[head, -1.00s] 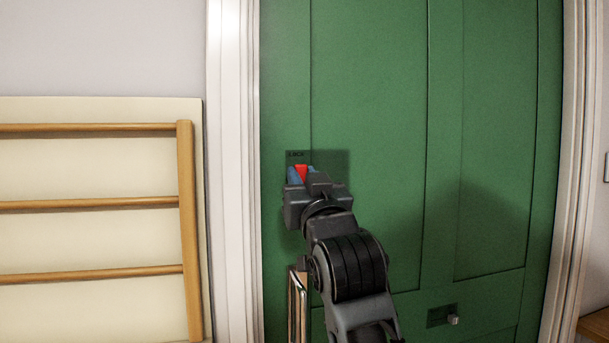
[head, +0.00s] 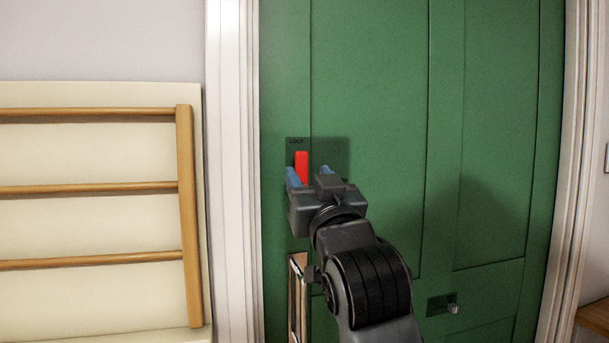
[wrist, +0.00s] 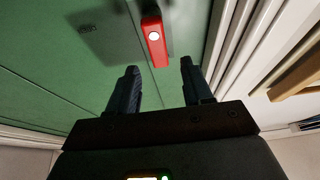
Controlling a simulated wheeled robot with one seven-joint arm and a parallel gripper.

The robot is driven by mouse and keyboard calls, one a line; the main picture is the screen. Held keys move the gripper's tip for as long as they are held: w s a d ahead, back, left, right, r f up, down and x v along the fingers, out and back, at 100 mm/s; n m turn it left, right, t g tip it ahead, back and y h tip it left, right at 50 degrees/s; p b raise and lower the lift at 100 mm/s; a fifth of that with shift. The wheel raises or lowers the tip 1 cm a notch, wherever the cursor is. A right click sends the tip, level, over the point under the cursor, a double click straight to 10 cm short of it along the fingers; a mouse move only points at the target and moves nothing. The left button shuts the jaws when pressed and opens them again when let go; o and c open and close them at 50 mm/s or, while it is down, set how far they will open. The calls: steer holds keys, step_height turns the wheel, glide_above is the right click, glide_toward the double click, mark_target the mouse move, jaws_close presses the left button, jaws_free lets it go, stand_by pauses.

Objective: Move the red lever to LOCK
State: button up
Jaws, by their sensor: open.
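The red lever (head: 301,166) stands upright in the head view on a dark plate (head: 317,144) on the green door, just below the word LOCK. Its lower part is hidden behind my gripper (head: 309,176). My gripper is open, with its blue-grey fingertips apart to the left and right of the lever's lower part. In the wrist view the lever (wrist: 155,42) has a white dot, and its near end lies between the tips of my open gripper (wrist: 160,69). I see no clear contact.
The green door (head: 380,100) has a metal handle (head: 297,300) below the plate and a small knob (head: 453,308) at lower right. A white frame (head: 231,150) and a wooden rack (head: 187,220) stand to the left.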

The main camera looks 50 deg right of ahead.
steer(key=shift+p+v, duration=0.35)
steer(key=shift+v, duration=1.15)
